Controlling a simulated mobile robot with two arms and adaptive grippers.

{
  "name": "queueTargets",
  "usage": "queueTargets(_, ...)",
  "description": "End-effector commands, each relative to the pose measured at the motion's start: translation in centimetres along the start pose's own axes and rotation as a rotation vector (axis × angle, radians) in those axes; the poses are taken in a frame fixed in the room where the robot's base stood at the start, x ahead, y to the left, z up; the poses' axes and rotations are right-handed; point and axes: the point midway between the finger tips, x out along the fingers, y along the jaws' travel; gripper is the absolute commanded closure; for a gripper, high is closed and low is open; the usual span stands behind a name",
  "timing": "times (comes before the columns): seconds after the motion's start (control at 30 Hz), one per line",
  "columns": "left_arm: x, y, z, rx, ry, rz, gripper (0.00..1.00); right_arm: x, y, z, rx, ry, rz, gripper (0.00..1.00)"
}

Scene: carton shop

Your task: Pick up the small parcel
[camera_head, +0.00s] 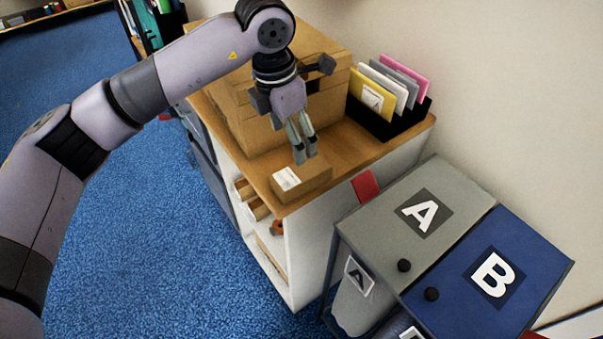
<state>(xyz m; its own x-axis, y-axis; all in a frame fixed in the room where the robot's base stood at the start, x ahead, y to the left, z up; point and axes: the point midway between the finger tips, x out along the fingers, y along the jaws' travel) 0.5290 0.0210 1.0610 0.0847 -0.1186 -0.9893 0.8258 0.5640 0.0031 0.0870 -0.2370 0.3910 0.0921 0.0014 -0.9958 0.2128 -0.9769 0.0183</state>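The small parcel (303,181) is a brown carton box with a white label on its left part. It lies on the wooden top of a low shelf unit (345,150), near the front edge. My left gripper (306,157) points down just behind and over the parcel's far edge. Its two fingers are close together with a narrow gap between them. I cannot tell whether they are open or shut, or whether the tips touch the parcel. The parcel rests on the top. My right gripper is not in view.
Larger cartons (248,115) are stacked behind the gripper. A black holder (388,122) with coloured envelopes stands at the right by the wall. Grey bin A (385,225) and blue bin B (530,265) stand in front. Blue carpet (150,240) is clear at the left.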

Motion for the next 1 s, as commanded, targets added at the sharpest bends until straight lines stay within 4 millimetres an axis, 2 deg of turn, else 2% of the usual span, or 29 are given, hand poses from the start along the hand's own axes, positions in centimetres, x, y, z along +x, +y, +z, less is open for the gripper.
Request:
queueTargets(0.2,4.6,-0.1,0.0,-0.001,0.002,-0.005,0.28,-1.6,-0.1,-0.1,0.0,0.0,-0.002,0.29)
queueTargets(0.3,6.2,-0.1,0.1,0.0,0.0,-0.005,0.28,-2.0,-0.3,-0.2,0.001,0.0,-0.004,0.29)
queueTargets(0.53,8.0,-0.2,0.1,0.001,-0.001,-0.004,0.28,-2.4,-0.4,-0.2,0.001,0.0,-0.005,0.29)
queueTargets(0.73,10.5,-0.4,0.5,0.0,0.001,-0.007,0.28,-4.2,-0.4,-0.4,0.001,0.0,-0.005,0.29)
queueTargets(0.83,12.0,-0.4,0.5,0.0,0.0,-0.005,0.28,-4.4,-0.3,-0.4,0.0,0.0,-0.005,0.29)
queueTargets(1.0,12.9,-0.4,0.5,0.001,-0.004,-0.004,0.28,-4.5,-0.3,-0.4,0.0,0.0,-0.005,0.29)
